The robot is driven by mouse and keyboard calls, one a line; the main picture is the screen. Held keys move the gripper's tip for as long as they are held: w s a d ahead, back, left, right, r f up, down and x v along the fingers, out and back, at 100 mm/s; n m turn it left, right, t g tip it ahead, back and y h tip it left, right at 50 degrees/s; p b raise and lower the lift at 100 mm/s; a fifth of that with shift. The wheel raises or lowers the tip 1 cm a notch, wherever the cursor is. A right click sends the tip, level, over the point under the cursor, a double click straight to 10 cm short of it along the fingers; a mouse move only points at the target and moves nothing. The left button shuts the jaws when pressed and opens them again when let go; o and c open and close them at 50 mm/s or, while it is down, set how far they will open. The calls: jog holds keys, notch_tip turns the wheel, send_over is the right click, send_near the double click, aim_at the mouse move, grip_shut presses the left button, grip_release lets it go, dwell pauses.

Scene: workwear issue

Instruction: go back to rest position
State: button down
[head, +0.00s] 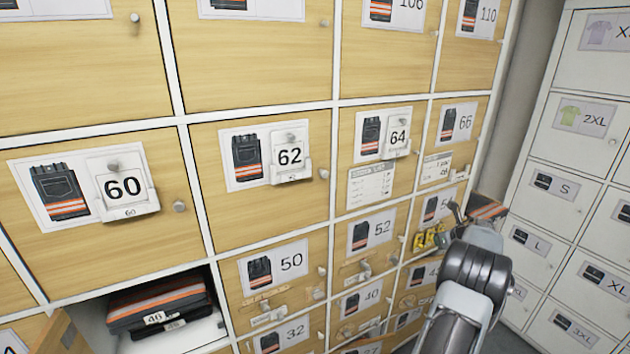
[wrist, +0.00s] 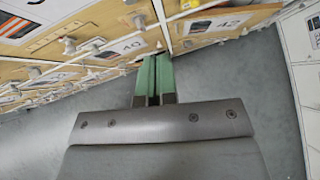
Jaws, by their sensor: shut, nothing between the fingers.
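My gripper (wrist: 153,70) shows in the wrist view with its two green fingers together and nothing between them. Grey floor lies below it, and the wooden locker fronts (wrist: 85,60) stand close to its left and ahead. In the head view my arm reaches up from the lower right, in front of the right-hand end of the locker wall. The fingertips cannot be made out there.
Numbered wooden lockers (head: 265,205) fill the left and middle, with knobs and label holders sticking out. An open compartment at lower left holds folded dark trousers (head: 150,302) labelled 46. White lockers (head: 575,180) stand at the right. Bare floor (wrist: 250,85) shows between.

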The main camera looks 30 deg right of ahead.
jog(key=s+d+m+g+h, duration=0.15)
jog(key=d+m+h, duration=0.4)
jog(key=m, duration=0.85)
jog(key=s+a+r+m+g+y, duration=0.1)
jog(key=a+m, duration=0.5)
jog(key=a, duration=1.4)
jog(key=s+a+r+m+g+y, duration=0.1)
jog(key=s+a+r+m+y, duration=0.3)
jog(key=a, duration=1.6)
jog(key=s+a+r+m+g+y, duration=0.1)
jog(key=s+a+r+m, duration=0.3)
jog(key=a+m, duration=0.5)
jog(key=s+a+y, duration=0.1)
jog(key=a, duration=1)
jog(key=shift+s+a+r+m+g, duration=0.25)
jog(key=shift+s+r+m+g, duration=0.05)
jog(key=shift+r+m+g, duration=0.1)
